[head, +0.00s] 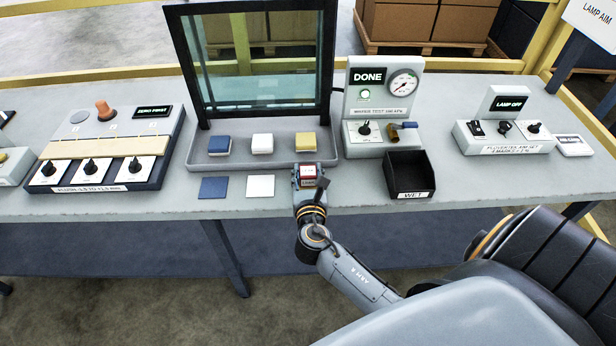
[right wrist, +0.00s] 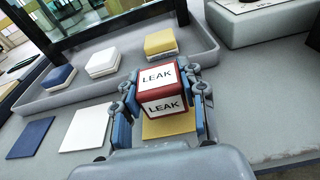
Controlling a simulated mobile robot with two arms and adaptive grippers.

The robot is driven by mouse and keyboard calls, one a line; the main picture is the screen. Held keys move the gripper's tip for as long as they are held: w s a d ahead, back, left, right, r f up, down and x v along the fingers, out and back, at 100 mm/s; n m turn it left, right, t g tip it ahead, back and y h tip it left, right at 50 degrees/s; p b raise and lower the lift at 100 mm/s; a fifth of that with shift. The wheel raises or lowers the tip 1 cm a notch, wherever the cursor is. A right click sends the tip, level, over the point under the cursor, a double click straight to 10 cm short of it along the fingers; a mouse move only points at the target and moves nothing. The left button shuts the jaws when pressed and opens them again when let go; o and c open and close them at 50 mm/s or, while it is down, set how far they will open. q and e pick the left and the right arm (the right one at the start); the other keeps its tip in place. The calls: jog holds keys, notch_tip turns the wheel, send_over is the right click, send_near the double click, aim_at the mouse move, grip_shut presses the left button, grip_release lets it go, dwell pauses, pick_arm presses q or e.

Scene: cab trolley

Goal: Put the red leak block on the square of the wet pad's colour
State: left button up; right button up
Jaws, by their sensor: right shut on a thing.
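The red leak block (head: 307,171) has white LEAK labels; it also shows in the right wrist view (right wrist: 161,92). My right gripper (head: 308,180) is shut on it, with a finger on each side in the right wrist view (right wrist: 163,100). The block is over the yellow square (right wrist: 168,125), which it partly hides; I cannot tell if they touch. The blue square (head: 213,187) and white square (head: 260,186) lie bare to the left. A blue pad (head: 219,144), white pad (head: 262,143) and yellow pad (head: 306,142) sit in the grey tray (head: 241,160). I cannot tell which pad is wet.
A glass-fronted tank (head: 255,62) stands behind the tray. The washer test panel (head: 380,95) reads DONE with a green lamp. A black WET bin (head: 409,174) is to the right of my gripper. Control boxes stand at both ends of the table.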

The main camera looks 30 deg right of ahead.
jog(key=shift+f, duration=0.6)
jog(key=o, duration=1.2)
jog(key=shift+c, duration=0.2)
